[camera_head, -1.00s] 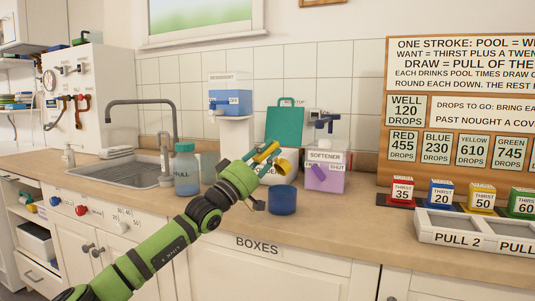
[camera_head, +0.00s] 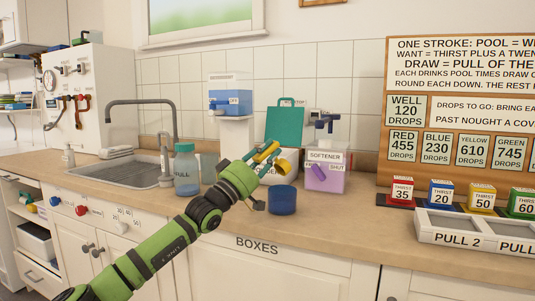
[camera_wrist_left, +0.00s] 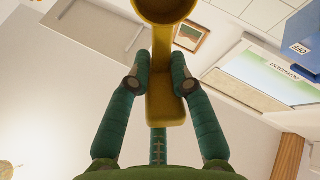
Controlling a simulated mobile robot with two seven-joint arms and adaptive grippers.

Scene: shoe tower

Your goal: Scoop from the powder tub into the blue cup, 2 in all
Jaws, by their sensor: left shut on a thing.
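My left gripper (camera_head: 267,156) is shut on a yellow scoop, whose handle (camera_wrist_left: 160,95) lies between the fingers in the left wrist view. The scoop's round bowl (camera_head: 284,166) is above and behind the blue cup (camera_head: 282,203), which stands upright on the counter. I cannot tell whether the scoop or the cup holds powder. A white tub (camera_head: 292,156), probably the powder tub, stands behind the scoop. The scoop and gripper hide much of it and its label. My right gripper is not in view.
A purple softener box (camera_head: 326,178) stands close right of the cup. A teal panel (camera_head: 285,126) stands behind the tub. A blue-green bottle (camera_head: 186,170) and the sink (camera_head: 125,172) are at left. The white pull tray (camera_head: 450,228) is at right. Counter between cup and tray is clear.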

